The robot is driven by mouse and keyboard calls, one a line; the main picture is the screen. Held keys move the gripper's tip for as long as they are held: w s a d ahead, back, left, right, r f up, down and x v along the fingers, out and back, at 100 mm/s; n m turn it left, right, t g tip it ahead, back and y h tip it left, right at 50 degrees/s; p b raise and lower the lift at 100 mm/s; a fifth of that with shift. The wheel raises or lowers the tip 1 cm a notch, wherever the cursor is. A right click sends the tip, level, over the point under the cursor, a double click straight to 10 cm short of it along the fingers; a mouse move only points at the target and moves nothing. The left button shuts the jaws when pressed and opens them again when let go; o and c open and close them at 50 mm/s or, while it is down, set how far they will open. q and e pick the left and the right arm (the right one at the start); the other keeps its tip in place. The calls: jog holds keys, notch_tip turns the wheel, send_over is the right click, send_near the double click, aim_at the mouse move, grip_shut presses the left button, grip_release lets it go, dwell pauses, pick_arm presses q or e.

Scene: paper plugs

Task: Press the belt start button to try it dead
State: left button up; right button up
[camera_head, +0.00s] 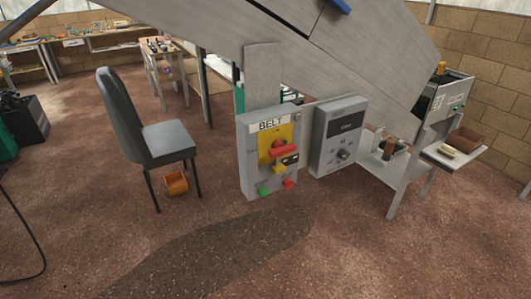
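The belt control box (256,180), grey with a label reading BELT, hangs on a post under the sloping grey conveyor frame. Low on its front are a green button (264,191) at the left and a red button (288,183) at the right. Above them is a yellow panel (267,146) with a red handle (284,151) and a dark piece with light marks beside it, too small to make out. Neither of my grippers is in view, and nothing touches the buttons.
A second grey box (339,138) with a display and knob stands just right. A shelf with a brown box (467,139) is at the right. The floor in front is clear.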

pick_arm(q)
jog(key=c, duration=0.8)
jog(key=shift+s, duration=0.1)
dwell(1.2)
